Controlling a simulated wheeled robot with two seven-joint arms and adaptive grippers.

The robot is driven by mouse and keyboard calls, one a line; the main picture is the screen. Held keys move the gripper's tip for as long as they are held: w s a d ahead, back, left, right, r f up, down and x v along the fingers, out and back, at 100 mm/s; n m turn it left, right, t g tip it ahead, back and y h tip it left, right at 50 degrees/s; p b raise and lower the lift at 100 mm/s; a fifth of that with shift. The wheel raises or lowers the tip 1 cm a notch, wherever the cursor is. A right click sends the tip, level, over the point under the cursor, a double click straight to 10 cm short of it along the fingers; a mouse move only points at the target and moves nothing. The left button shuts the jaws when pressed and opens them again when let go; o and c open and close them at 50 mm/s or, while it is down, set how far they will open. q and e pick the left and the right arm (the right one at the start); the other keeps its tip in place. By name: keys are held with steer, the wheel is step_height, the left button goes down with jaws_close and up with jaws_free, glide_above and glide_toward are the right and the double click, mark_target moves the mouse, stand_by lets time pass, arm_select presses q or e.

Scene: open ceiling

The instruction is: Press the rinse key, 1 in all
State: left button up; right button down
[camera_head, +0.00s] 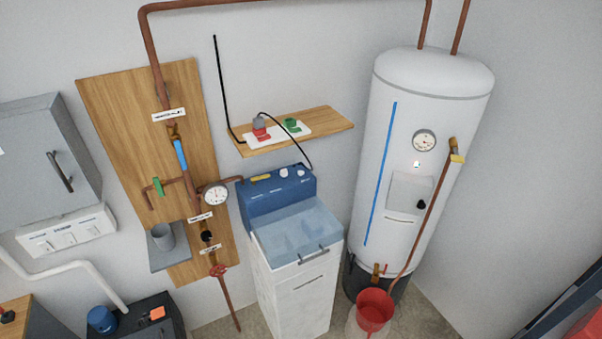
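A white cabinet (294,295) with a blue control head (272,198) stands against the wall near the middle. The head carries a yellow key or bar (261,178) and two small white knobs or buttons (283,173). Their labels are too small to read, so I cannot tell which one is the rinse key. A translucent blue lid (298,234) with a grey handle covers the cabinet top in front of the head. Neither of my grippers is in view.
A wooden shelf (328,122) with red and green plugs hangs above the head, and a black cable runs down from it. A pipe board (130,115) is at left. A white tank (396,165) and a red bucket (374,310) stand at right.

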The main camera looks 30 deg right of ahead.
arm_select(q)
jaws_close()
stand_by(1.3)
